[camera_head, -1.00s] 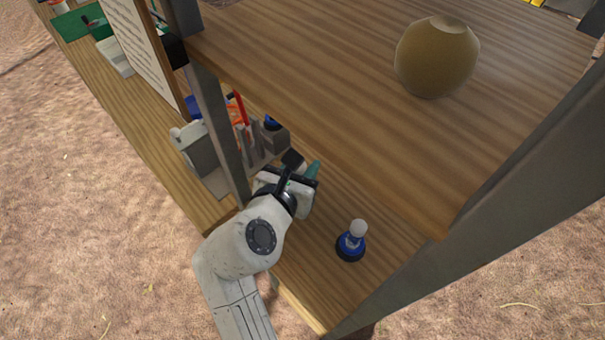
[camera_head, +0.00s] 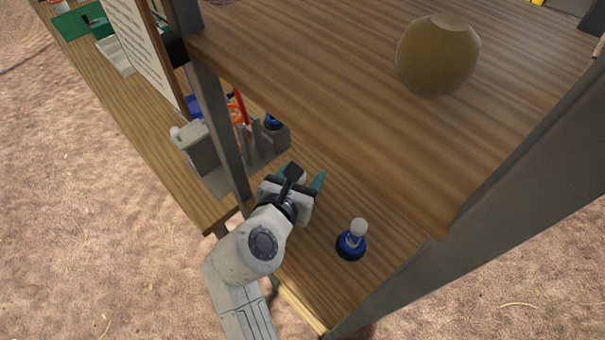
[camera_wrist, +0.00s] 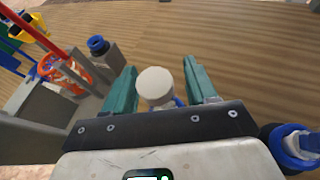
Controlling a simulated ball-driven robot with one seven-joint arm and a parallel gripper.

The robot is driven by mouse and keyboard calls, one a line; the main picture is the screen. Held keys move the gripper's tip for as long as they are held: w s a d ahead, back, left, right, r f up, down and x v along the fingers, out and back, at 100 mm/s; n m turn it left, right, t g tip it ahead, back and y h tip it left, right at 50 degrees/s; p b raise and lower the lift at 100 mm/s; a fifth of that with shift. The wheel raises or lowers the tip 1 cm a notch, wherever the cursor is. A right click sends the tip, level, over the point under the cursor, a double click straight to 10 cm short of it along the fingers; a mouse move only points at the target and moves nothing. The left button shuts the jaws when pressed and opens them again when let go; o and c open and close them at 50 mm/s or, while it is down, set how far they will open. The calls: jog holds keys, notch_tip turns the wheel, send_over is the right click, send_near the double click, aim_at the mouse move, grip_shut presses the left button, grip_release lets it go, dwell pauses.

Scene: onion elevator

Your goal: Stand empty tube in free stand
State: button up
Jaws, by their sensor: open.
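My gripper (camera_head: 304,180) is over the lower shelf, and its green fingers are apart. In the wrist view my gripper (camera_wrist: 160,68) has a white round-topped piece (camera_wrist: 155,84) with some blue below it between the fingers; I cannot tell whether they touch it. My gripper and arm hide this piece in the head view. A white-topped tube (camera_head: 358,228) stands upright in a blue and black stand (camera_head: 350,247) to the right. That stand shows at the right edge of the wrist view (camera_wrist: 292,150). A blue ring-shaped stand (camera_wrist: 97,44) with a dark opening appears empty.
A grey rack (camera_head: 264,150) and a grey box (camera_head: 200,147) stand left of my gripper, with red and orange items (camera_wrist: 66,72). A post (camera_head: 220,130) rises close to my arm. The upper shelf (camera_head: 330,80) overhangs, carrying an onion (camera_head: 437,57).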

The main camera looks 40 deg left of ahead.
jog(key=shift+r, duration=0.2)
jog(key=v, duration=1.2)
